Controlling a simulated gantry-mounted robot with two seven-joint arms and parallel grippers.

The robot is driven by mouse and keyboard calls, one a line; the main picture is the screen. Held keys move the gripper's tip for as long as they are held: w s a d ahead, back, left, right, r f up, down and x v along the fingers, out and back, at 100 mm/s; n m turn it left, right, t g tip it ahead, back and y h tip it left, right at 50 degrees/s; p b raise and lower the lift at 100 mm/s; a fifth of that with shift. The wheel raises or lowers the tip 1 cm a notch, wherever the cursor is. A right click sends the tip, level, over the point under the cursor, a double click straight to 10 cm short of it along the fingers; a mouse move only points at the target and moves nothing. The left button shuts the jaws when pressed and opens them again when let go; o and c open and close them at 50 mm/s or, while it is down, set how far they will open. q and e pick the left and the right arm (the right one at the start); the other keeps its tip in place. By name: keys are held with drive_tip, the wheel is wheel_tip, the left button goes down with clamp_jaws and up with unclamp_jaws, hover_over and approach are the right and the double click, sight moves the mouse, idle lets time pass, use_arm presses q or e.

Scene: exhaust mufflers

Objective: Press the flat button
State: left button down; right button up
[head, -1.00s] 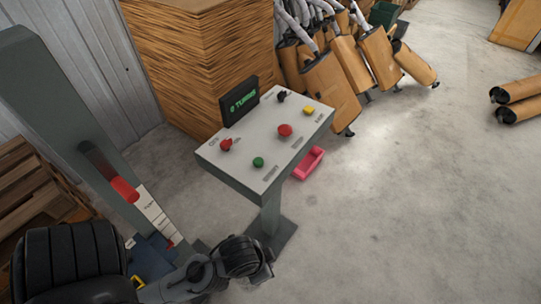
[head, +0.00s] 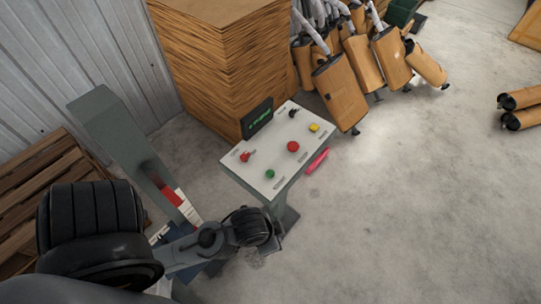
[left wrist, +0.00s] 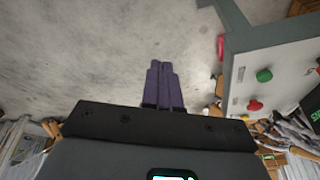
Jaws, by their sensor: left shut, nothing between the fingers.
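A grey control panel (head: 264,168) stands on a post. It carries a green button (head: 269,174), a larger red button (head: 293,146), a yellow square button (head: 314,127), a red switch (head: 246,156) and a black switch (head: 293,113). My left arm comes in below the panel, with its wrist (head: 250,227) in front of the panel's near edge. In the left wrist view my left gripper (left wrist: 161,64) is shut and empty over the floor. There the panel (left wrist: 285,62) with its green button (left wrist: 264,75) lies to the right, apart from the fingers. My right gripper is out of view.
A dark display (head: 257,118) stands on the panel's back edge. A pink tray (head: 317,161) lies beyond the panel's right side. A large wooden crate (head: 215,65) and brown mufflers (head: 340,92) stand behind.

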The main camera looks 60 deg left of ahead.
use_arm(q)
wheel_tip(320, 180, up, 14)
drive_tip(key=w+m+p, duration=0.2)
drive_tip(key=p, duration=1)
drive_tip(key=w+d+f+m+t, duration=0.3)
drive_tip(key=w+d+m, duration=0.1)
drive_tip(key=w+m, duration=0.45)
drive_tip(key=w+a+f+m+g+h, duration=0.1)
drive_tip(key=w+a+f+m, duration=0.1)
drive_tip(key=a+f+m, duration=0.4)
drive_tip(key=w+a+f+m+g, duration=0.1)
drive_tip(key=w+a+m+g, duration=0.2)
drive_tip(key=m, duration=0.6)
drive_tip(key=s+a+r+m+g, duration=0.1)
drive_tip(key=a+m, duration=0.1)
drive_tip(key=a, duration=0.7)
drive_tip(key=s+a+r+m+g+y, duration=0.1)
drive_tip(key=s+a+m, duration=0.1)
drive_tip(key=a, duration=0.8)
drive_tip(key=shift+s+a+r+g, duration=0.25)
drive_tip(key=shift+r+g, duration=0.05)
drive_tip(key=shift+r, duration=0.1)
